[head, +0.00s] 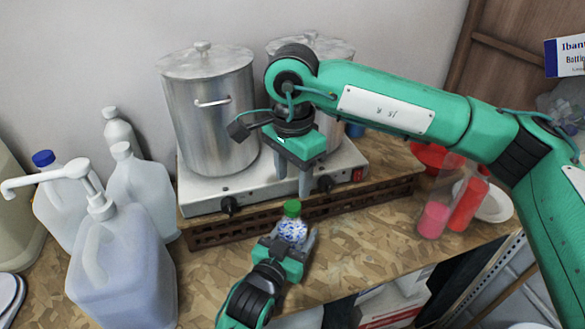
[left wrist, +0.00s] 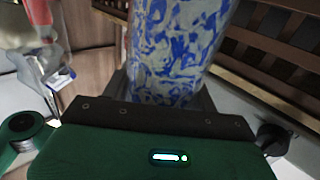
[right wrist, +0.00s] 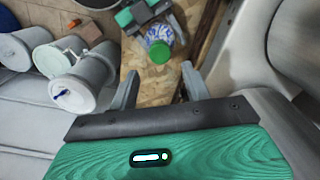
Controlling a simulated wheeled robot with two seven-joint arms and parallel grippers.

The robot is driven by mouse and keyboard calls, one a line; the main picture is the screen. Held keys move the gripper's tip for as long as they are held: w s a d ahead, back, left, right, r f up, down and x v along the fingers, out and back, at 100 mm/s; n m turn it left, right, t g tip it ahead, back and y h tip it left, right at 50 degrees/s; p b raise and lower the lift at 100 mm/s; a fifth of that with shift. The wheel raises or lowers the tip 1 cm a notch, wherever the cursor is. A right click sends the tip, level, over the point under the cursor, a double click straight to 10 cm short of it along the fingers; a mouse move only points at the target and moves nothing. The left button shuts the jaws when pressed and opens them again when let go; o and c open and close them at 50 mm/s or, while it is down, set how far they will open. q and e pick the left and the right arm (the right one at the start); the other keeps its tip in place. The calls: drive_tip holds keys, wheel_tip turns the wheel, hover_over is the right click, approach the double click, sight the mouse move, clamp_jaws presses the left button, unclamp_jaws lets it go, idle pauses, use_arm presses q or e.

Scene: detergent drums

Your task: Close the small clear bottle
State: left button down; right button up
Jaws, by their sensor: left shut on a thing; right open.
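The small clear bottle (head: 293,230), with a blue-and-white pattern, stands roughly upright at the front of the counter. A green cap (head: 292,207) sits on its top; I cannot tell how tight it is. My left gripper (head: 286,243) is shut around the bottle's body. In the left wrist view the bottle (left wrist: 175,50) fills the space between the fingers, and its top is out of frame. My right gripper (head: 292,182) is open and empty, above and behind the bottle. In the right wrist view the cap (right wrist: 160,52) lies just beyond the open fingers (right wrist: 158,82), not touched.
Two steel pots, the nearer (head: 208,115) larger, stand on a white hot plate (head: 240,195) behind my right gripper. A pump jug (head: 122,265) and several white jugs stand at left. Red and pink bottles (head: 466,203) stand at right. The counter's front edge is close.

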sight(293, 205)
wheel_tip(293, 205, down, 7)
drive_tip(key=shift+r, duration=0.15)
drive_tip(key=shift+c, duration=0.2)
drive_tip(key=c, duration=1)
drive_tip(key=o, duration=1.1)
drive_tip(key=shift+o, duration=0.2)
drive_tip(key=shift+r, duration=0.1)
wheel_tip(293, 205, up, 12)
